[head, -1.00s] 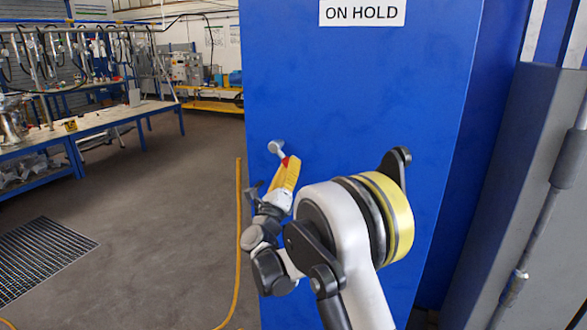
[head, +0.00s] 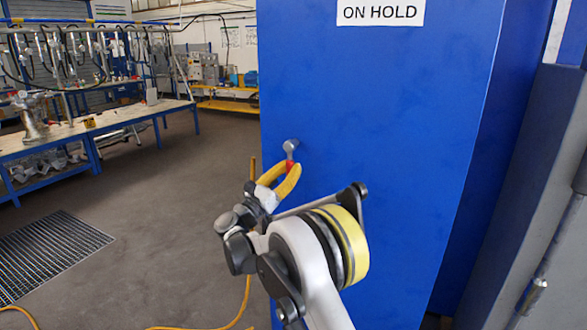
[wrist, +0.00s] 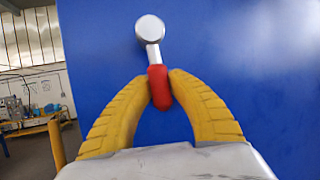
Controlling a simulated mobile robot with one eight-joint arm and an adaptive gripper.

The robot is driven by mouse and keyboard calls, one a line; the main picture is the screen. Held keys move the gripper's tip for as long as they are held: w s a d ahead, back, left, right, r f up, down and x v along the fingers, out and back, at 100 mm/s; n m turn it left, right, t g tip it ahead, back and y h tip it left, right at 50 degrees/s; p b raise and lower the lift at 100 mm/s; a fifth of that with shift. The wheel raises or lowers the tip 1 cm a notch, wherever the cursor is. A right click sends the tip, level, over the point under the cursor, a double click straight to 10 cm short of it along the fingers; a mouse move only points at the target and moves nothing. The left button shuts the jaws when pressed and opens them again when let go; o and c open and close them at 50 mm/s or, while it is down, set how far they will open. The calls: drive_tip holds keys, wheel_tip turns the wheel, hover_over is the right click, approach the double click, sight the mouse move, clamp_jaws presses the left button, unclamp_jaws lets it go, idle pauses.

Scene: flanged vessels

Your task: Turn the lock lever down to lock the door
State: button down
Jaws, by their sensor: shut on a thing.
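The lock lever has a round silver hub (wrist: 150,28) on the blue door (head: 390,110) and a short arm ending in a red grip (wrist: 158,88). In the wrist view the lever points down, tilted slightly to the right. My gripper (wrist: 158,84) has its two yellow fingers closed on the red grip from both sides. In the head view my gripper (head: 290,170) is at the lever hub (head: 290,146), near the door's left edge. The fingers partly cover the red grip there.
A white "ON HOLD" sign (head: 380,12) is on the upper door. A grey panel with a vertical rod (head: 545,240) stands at the right. A yellow hose (head: 246,290) lies on the floor. Workbenches (head: 110,120) stand at the back left, with open floor before them.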

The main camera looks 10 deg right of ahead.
drive_tip(key=shift+w+a, duration=0.1)
idle(0.4)
drive_tip(key=c, duration=1.2)
unclamp_jaws()
drive_tip(key=shift+c, duration=0.2)
drive_tip(key=v, duration=1.2)
